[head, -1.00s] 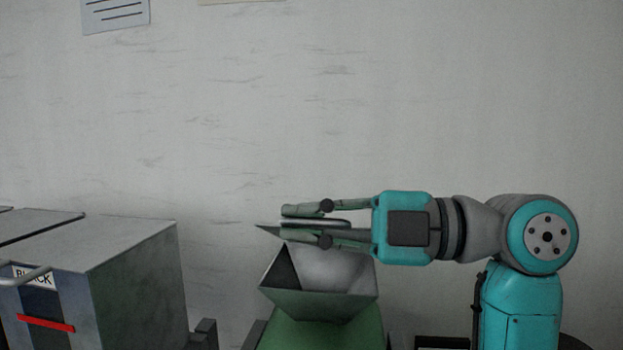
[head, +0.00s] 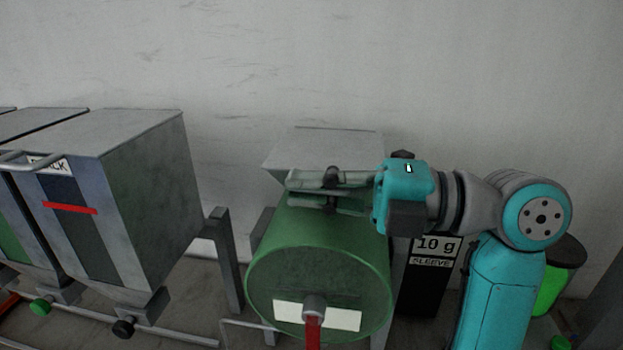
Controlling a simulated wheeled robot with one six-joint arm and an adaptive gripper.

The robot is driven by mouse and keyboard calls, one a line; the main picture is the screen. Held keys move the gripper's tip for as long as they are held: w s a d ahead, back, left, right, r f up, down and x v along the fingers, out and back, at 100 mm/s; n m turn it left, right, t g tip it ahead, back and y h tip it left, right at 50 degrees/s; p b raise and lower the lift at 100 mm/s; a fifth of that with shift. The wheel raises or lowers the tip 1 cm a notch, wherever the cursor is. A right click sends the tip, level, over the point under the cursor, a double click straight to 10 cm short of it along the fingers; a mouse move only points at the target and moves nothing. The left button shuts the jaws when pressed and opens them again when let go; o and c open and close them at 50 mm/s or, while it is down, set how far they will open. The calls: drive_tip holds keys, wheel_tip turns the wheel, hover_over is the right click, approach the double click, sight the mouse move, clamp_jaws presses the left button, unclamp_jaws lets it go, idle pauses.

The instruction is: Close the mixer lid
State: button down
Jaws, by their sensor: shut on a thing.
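The mixer is a green drum (head: 318,245) lying on its side, with a white label and a red lever (head: 313,335) on its front end. Above it is a grey hopper, topped by a flat grey lid (head: 325,145) that looks level and covers the opening. My gripper (head: 304,183) reaches in from the right to the front edge of the lid. Its fingers are shut, apparently on the lid's handle, which they mostly hide. Whether the lid touches the rim all round cannot be told.
Grey bins (head: 130,200) with a red mark stand at the left. A dark box labelled "10 g SLEEVE" (head: 432,265) and a bright green container (head: 555,285) stand at the right, partly behind my arm. The wall is behind.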

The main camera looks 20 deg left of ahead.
drive_tip(key=shift+f, duration=0.2)
drive_tip(key=c, duration=1.2)
unclamp_jaws()
drive_tip(key=shift+w, duration=0.1)
drive_tip(key=shift+c, duration=0.2)
drive_tip(key=shift+d, duration=0.1)
drive_tip(key=v, duration=1.1)
drive_tip(key=shift+d, duration=0.35)
drive_tip(key=shift+w, duration=0.1)
